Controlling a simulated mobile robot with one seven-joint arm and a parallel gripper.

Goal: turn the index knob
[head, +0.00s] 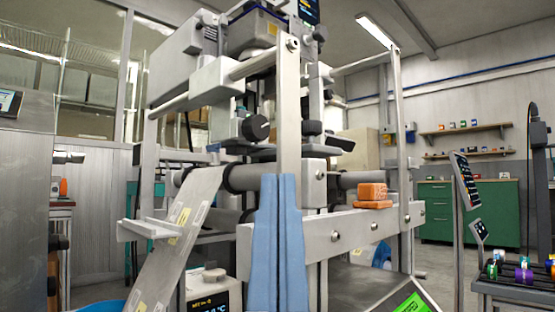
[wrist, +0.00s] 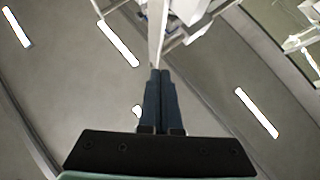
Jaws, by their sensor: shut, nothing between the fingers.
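A black round knob (head: 256,127) with a light mark on its face is on the machine's left-middle part in the head view. A second dark knob (head: 312,128) shows to its right, behind the pale upright. I cannot tell from a label which is the index knob. My gripper (head: 278,176) points upward with its two blue fingers shut and empty. Its tips are below and to the right of the marked knob in the picture, apart from it. In the wrist view my gripper (wrist: 161,72) is shut, and no knob is clearly seen.
A pale upright (head: 288,105) of the machine frame rises just above my fingertips. A strip of film or labels (head: 185,225) slopes down at left. Orange blocks (head: 372,192) sit on the frame rail at right. A green cabinet (head: 448,210) stands far back.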

